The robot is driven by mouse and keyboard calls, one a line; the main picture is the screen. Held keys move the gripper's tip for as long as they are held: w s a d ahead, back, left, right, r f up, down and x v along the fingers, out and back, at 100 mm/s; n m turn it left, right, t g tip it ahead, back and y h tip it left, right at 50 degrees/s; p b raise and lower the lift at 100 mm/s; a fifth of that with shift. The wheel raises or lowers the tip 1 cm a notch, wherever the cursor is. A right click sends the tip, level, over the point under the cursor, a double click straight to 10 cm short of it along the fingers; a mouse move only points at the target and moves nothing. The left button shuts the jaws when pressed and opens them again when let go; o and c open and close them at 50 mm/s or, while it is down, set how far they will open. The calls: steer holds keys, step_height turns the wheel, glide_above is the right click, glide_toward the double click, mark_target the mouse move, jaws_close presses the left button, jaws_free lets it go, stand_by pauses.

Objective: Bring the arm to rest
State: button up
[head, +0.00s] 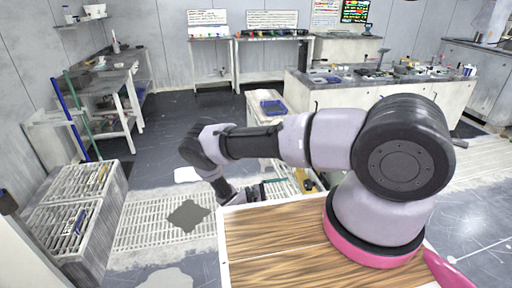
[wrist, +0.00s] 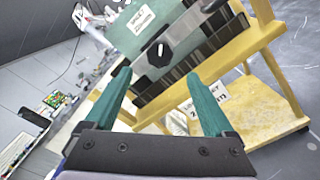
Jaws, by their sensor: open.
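My gripper (wrist: 158,98) shows in the wrist view with its two green fingers spread wide and nothing between them. Beyond the fingers is a green box-like unit (wrist: 170,55) with a black knob and a white label; I cannot tell how far off it is. In the head view my arm reaches left from its pink-ringed mount over a wood-topped surface (head: 270,240). The wrist end is bent downward at the left, past the wood top's left edge. The fingers are not clear in the head view.
A yellow frame (wrist: 270,100) stands beside the green unit. A long bench (head: 340,95) with tools stands behind my arm. Slatted crates (head: 85,190) stand at the left, near a side table (head: 110,85). Dark floor (head: 165,130) between them is mostly clear.

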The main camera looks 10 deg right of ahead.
steer(key=w+a+r+m+g+y, duration=0.15)
steer(key=r+m+y, duration=0.4)
steer(key=r, duration=1.35)
steer(key=w+a+r+m+g+y, duration=0.1)
steer(key=a+r+m+g+y, duration=0.15)
steer(key=r+y, duration=1.1)
steer(key=s+d+r+m+t, duration=0.15)
steer(key=s+r, duration=0.25)
steer(key=r, duration=0.7)
steer(key=s+r+m+t, duration=0.25)
steer(key=s+r, duration=0.25)
steer(key=r, duration=0.7)
steer(key=s+r+m+t+y, duration=0.1)
steer(key=s+r+t, duration=0.5)
steer(key=s, duration=0.6)
step_height(320, 180, up, 2)
steer(key=shift+s+d+r+t, duration=0.15)
steer(key=shift+s+d+t, duration=0.15)
steer(key=shift+s, duration=0.1)
steer(key=shift+w, duration=0.1)
